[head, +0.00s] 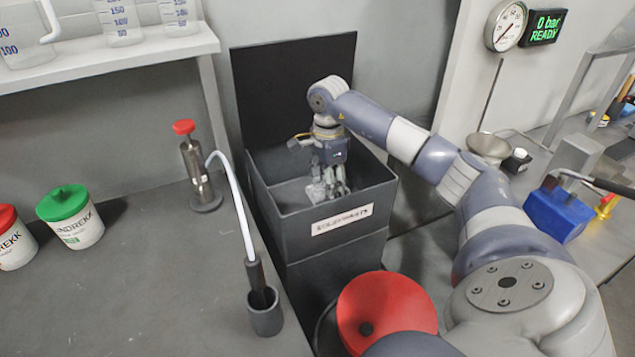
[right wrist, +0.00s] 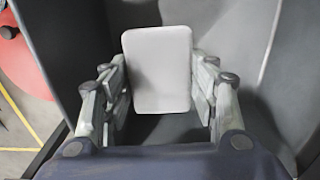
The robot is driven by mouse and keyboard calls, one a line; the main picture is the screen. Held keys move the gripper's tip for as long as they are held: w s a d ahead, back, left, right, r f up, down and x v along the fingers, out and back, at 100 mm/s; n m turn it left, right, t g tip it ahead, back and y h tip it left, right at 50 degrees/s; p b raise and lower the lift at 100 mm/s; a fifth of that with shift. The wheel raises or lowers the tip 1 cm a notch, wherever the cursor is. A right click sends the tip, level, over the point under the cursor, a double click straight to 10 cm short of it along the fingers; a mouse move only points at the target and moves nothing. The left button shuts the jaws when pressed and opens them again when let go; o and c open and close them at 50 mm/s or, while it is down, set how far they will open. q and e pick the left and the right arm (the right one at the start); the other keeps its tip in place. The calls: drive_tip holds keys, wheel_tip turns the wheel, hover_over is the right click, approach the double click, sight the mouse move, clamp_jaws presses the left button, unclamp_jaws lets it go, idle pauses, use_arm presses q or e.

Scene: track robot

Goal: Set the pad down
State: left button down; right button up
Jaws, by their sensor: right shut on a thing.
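The pad (right wrist: 158,68) is a white rounded rectangle. In the right wrist view it sits between the fingers of my right gripper (right wrist: 158,88), which is shut on it. In the head view my right gripper (head: 328,188) points down inside an open dark grey bin (head: 272,205) with a white label on its front. A pale shape (head: 317,192) at its fingertips looks like the pad, partly hidden by the fingers. The bin's walls and floor show around the pad in the right wrist view. I cannot tell if the pad touches the floor. My left gripper is not in view.
The bin's dark lid (head: 290,85) stands open behind it. Left of the bin, the grey bench holds a red-topped metal dispenser (head: 196,170), a dark cup (head: 264,314) and a green-lidded tub (head: 75,220). A red round lid (head: 385,310) is in front. A blue block (head: 558,212) lies right.

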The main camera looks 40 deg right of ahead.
wheel_tip(320, 180, down, 5)
drive_tip(key=shift+f+p, duration=0.2)
drive_tip(key=shift+p, duration=0.15)
wheel_tip(320, 180, down, 4)
drive_tip(key=shift+s+a+r, duration=0.1)
drive_tip(key=shift+r, duration=0.05)
drive_tip(key=shift+f, duration=0.3)
drive_tip(key=o, duration=0.9)
drive_tip(key=shift+o, duration=0.2)
drive_tip(key=shift+r+p, duration=0.25)
drive_tip(key=shift+p, duration=0.05)
drive_tip(key=shift+r, duration=0.4)
wheel_tip(320, 180, up, 11)
drive_tip(key=shift+r+b, duration=0.1)
drive_tip(key=shift+b, duration=0.7)
